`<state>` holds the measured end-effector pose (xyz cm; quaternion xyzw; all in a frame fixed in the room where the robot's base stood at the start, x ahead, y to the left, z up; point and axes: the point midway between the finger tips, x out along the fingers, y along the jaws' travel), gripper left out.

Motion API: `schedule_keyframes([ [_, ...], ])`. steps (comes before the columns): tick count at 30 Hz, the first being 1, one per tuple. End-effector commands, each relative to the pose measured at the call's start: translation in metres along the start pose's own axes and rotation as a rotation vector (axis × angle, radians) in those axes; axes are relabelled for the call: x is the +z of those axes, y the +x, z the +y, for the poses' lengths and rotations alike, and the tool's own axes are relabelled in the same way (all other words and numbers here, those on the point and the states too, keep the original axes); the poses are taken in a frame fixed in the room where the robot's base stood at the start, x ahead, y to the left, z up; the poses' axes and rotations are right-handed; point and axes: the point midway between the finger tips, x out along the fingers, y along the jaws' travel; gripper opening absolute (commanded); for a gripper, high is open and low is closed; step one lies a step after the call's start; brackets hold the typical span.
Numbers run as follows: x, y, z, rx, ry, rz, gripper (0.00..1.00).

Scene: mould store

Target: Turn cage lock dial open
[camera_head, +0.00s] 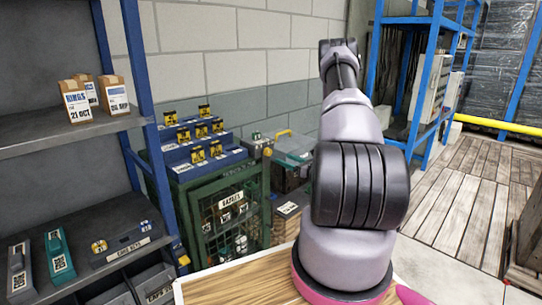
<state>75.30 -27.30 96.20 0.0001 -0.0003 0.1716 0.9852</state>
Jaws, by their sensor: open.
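A green mesh cage (266,200) stands against the block wall, left of my arm. A white label (231,201) reading roughly "GASKETS" hangs on its front, and small boxes show through the mesh. I cannot pick out the lock dial on the cage; it is too small or hidden. My arm rises from its pink-ringed base at the lower middle and reaches up in front of the wall, to the right of the cage. My gripper cannot be made out in this view.
A grey shelf rack (60,135) with blue posts stands close at left. A wooden top (240,290) lies in front. Grey-green toolboxes (293,148) stand behind. Plank flooring at right is mostly clear.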

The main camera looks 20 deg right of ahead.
Motion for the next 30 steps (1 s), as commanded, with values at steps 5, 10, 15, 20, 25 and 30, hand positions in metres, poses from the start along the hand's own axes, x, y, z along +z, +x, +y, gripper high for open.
schedule_keyframes([
  [5, 0.001, 0.037, 0.002, 0.007, -0.002, -0.001, 0.69],
  [10, 0.001, 0.065, 0.002, 0.005, -0.002, -0.001, 0.69],
  [15, 0.001, 0.081, 0.001, 0.004, -0.001, 0.000, 0.69],
  [20, 0.001, 0.084, 0.001, 0.002, 0.000, 0.001, 0.69],
  [25, 0.001, 0.084, 0.001, 0.002, 0.000, 0.001, 0.69],
  [30, 0.001, 0.084, 0.001, 0.002, 0.000, 0.000, 0.08],
])
